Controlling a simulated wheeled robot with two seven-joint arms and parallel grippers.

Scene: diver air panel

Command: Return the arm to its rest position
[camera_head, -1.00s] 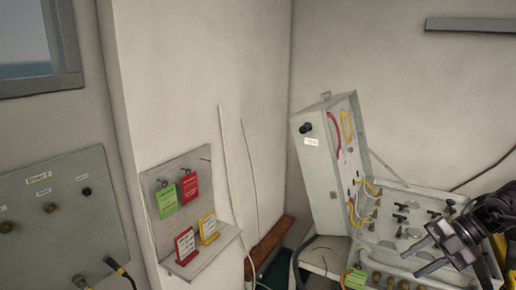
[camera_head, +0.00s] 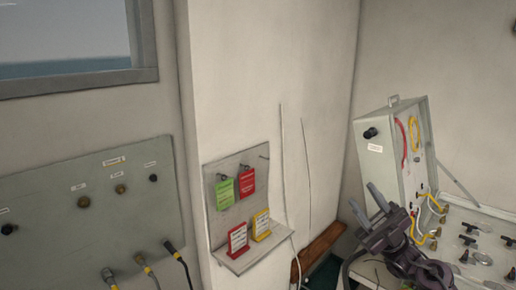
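My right gripper (camera_head: 366,206) shows at the lower right of the head view, in front of the open grey air panel case (camera_head: 385,150). Its two grey fingers point up and left and stand apart, with nothing between them. The case has its lid upright, with red and yellow hoses inside, and its valve panel (camera_head: 480,245) runs to the right edge. My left gripper is not in this view.
A small wall rack (camera_head: 225,235) holds green, red and yellow tags. A grey wall panel (camera_head: 60,220) with fittings and plugged hoses is at the left, below a window (camera_head: 70,35). A brown wooden piece (camera_head: 320,248) lies by the wall.

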